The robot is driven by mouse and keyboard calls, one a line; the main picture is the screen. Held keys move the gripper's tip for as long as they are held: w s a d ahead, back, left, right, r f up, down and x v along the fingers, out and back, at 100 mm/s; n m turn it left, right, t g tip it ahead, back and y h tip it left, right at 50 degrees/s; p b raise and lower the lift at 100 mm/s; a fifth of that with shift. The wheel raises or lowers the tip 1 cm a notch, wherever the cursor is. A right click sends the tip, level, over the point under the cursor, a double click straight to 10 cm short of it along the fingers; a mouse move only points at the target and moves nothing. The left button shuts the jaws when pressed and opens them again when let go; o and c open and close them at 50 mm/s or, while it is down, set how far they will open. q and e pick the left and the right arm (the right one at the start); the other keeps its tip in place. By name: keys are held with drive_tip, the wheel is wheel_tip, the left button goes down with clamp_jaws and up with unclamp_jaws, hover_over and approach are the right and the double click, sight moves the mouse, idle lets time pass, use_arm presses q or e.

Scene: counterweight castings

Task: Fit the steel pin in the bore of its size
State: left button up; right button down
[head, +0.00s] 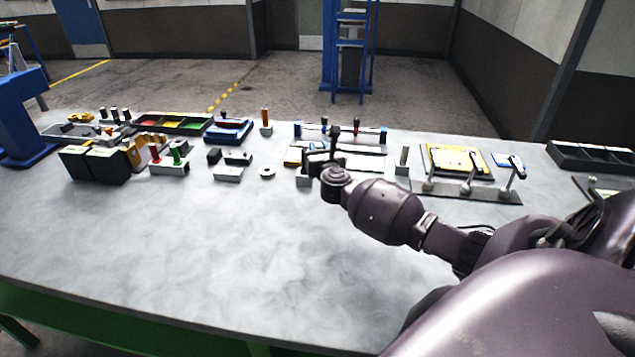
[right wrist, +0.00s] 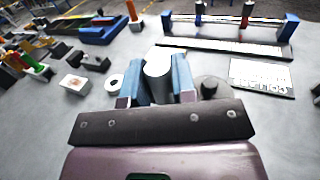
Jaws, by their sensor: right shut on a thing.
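My right gripper (head: 318,165) is over the middle of the bench in the head view, its arm coming in from the right. In the right wrist view its two blue-faced fingers (right wrist: 158,88) are shut on a pale grey cylinder, the steel pin (right wrist: 158,66), which stands roughly upright between them. The pin's lower end is hidden, so I cannot tell whether it touches anything below. I cannot tell which bore matches. My left gripper is not in view.
A flat ring (head: 267,173) lies left of the gripper. A rack with blue ends (head: 340,133) stands behind it. A plate with several upright levers (head: 467,190) is at right, before a yellow panel (head: 455,160). The bench's front left (head: 200,240) is clear.

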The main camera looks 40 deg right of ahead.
wheel_tip(320, 180, down, 5)
drive_tip(key=shift+r+b, duration=0.1)
drive_tip(key=shift+b, duration=0.45)
drive_tip(key=shift+f, duration=0.4)
wheel_tip(320, 180, down, 4)
drive_tip(key=shift+f+b, duration=0.1)
drive_tip(key=shift+b, duration=0.65)
drive_tip(key=c, duration=1.3)
unclamp_jaws()
drive_tip(key=shift+f, duration=0.1)
drive_tip(key=shift+o, duration=0.5)
